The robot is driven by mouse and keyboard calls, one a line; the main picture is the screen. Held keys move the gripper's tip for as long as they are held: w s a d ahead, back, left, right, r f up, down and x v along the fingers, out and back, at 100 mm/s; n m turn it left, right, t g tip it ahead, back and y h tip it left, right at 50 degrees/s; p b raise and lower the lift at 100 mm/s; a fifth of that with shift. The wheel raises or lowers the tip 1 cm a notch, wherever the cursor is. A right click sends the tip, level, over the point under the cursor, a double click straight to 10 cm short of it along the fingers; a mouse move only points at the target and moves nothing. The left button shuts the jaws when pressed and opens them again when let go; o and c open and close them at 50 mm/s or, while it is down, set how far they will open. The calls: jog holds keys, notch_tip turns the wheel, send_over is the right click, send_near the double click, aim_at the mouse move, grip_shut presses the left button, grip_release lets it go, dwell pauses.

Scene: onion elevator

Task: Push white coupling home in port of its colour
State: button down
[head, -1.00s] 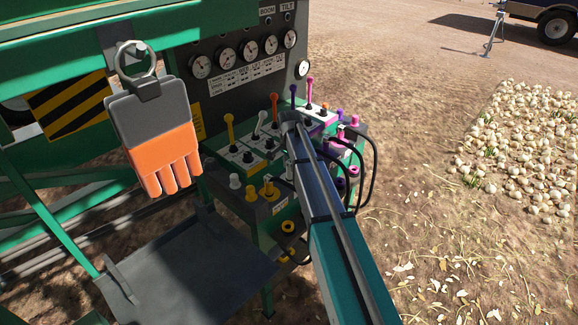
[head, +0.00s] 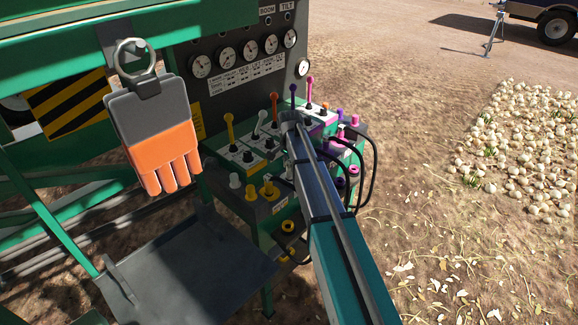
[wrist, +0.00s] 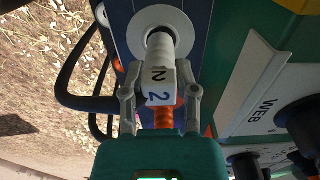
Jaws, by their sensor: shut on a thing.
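In the wrist view the white coupling (wrist: 158,76), marked with a "2", is between the two fingers of my gripper (wrist: 160,92), which is shut on it. An orange hose or sleeve (wrist: 163,118) shows behind the coupling, towards my palm. The coupling's front end points at a port with a white ring (wrist: 141,22) on a dark blue panel and meets the ring's dark opening. How deep it sits I cannot tell. In the head view my arm hides the coupling and the gripper.
Black hoses (wrist: 72,98) loop beside the port. In the head view, the green machine carries coloured levers (head: 230,128), gauges (head: 247,51) and yellow fittings (head: 269,190). An orange and grey glove (head: 160,145) hangs at left. Onions (head: 520,150) lie on the ground at right.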

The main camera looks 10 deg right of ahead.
dwell(0.4)
jog(key=shift+c, duration=1.5)
grip_release()
jog(key=o, duration=0.3)
jog(key=shift+w, duration=0.1)
jog(key=shift+r+p, duration=3.5)
jog(key=shift+p, duration=0.05)
jog(key=s+n, duration=1)
jog(key=s, duration=1.9)
jog(key=shift+s+n, duration=0.15)
jog(key=shift+n, duration=0.25)
jog(key=shift+a, duration=0.1)
